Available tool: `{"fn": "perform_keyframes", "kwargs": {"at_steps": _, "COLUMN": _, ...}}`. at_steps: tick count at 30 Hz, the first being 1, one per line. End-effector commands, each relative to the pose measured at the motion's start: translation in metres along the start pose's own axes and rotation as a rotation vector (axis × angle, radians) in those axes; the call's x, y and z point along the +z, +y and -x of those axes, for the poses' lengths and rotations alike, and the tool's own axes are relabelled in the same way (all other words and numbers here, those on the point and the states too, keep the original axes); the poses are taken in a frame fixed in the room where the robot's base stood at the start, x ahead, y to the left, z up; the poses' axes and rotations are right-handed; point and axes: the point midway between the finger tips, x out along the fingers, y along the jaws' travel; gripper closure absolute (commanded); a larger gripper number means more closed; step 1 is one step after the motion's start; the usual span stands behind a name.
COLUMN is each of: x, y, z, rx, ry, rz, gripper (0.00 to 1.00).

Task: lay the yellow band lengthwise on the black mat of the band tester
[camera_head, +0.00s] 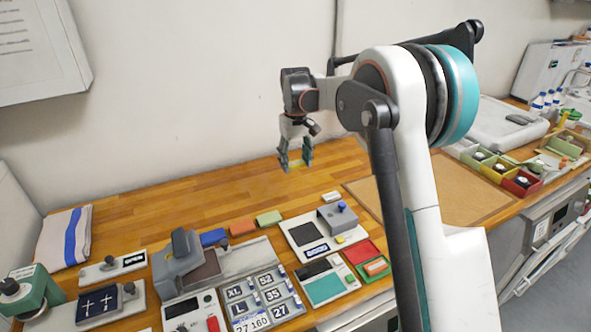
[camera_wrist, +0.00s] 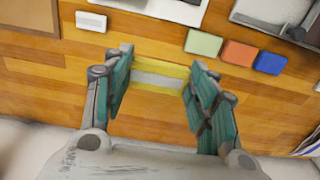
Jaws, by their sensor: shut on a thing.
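My gripper (camera_head: 295,158) is raised above the back of the wooden table in the head view. In the wrist view my gripper (camera_wrist: 158,82) has its two teal fingers apart, with the yellow band (camera_wrist: 160,68) stretched between them. The band shows as two yellow strips with a pale gap; in the head view it is a thin yellow line (camera_head: 295,165) at the fingertips. A white-based device (camera_head: 293,222) with a dark patch and a blue knob stands in front of the gripper, to its right. I cannot tell for sure whether it is the band tester.
Green (camera_head: 269,218), orange (camera_head: 242,227) and blue (camera_head: 213,237) blocks lie in a row behind the devices. A grey press-like device (camera_head: 180,262) with a dark plate stands left. A teal-panelled device (camera_head: 325,286) sits in front.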

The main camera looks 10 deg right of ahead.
Motion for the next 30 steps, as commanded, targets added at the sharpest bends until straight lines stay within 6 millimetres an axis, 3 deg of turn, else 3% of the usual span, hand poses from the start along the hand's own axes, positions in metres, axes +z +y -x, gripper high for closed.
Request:
{"fn": "perform_keyframes", "kwargs": {"at_steps": 5, "x": 0.005, "y": -0.001, "z": 0.013, "rx": 0.0, "ry": 0.0, "rz": 0.0, "gripper": 0.6}}
{"fn": "perform_keyframes", "kwargs": {"at_steps": 8, "x": 0.019, "y": -0.003, "z": 0.019, "rx": 0.0, "ry": 0.0, "rz": 0.0, "gripper": 0.6}}
{"fn": "perform_keyframes", "kwargs": {"at_steps": 15, "x": 0.077, "y": -0.013, "z": 0.029, "rx": 0.0, "ry": 0.0, "rz": 0.0, "gripper": 0.6}}
{"fn": "perform_keyframes", "kwargs": {"at_steps": 21, "x": 0.112, "y": -0.019, "z": 0.03, "rx": 0.0, "ry": 0.0, "rz": 0.0, "gripper": 0.6}}
{"fn": "perform_keyframes", "kwargs": {"at_steps": 26, "x": 0.12, "y": -0.02, "z": 0.016, "rx": 0.0, "ry": 0.0, "rz": 0.0, "gripper": 0.6}}
{"fn": "perform_keyframes", "kwargs": {"at_steps": 30, "x": 0.12, "y": -0.02, "z": -0.016, "rx": 0.0, "ry": 0.0, "rz": 0.0, "gripper": 0.6}}
